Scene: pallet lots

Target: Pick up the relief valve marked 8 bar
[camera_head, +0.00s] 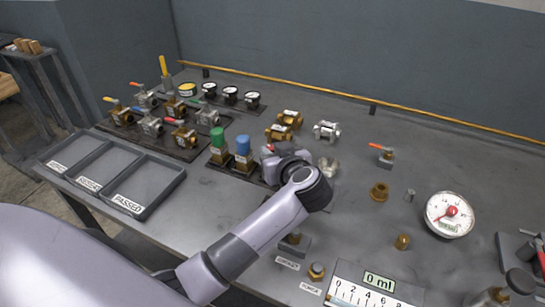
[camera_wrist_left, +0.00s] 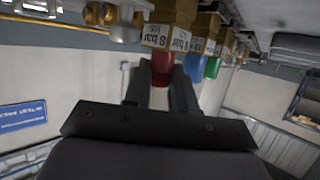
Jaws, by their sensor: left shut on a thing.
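The relief valve with a red cap (camera_wrist_left: 162,64) has a brass hexagonal body (camera_wrist_left: 168,32) with labels; one reads "8 bar". It shows upside down in the left wrist view. My left gripper (camera_wrist_left: 160,92) is shut on its red cap. In the head view my left gripper (camera_head: 284,153) and wrist mostly hide this valve. Beside it stand a blue-capped valve (camera_head: 242,149) and a green-capped valve (camera_head: 217,143), both upright on a dark stand. I cannot tell whether the red-capped valve is clear of the stand. My right gripper is not seen.
Brass and steel fittings (camera_head: 279,131) lie behind my gripper. Ball valves (camera_head: 150,125) and gauges (camera_head: 230,94) stand at the back left. An empty three-part tray (camera_head: 140,197) is at the front left. A dial gauge (camera_head: 449,214) lies at the right.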

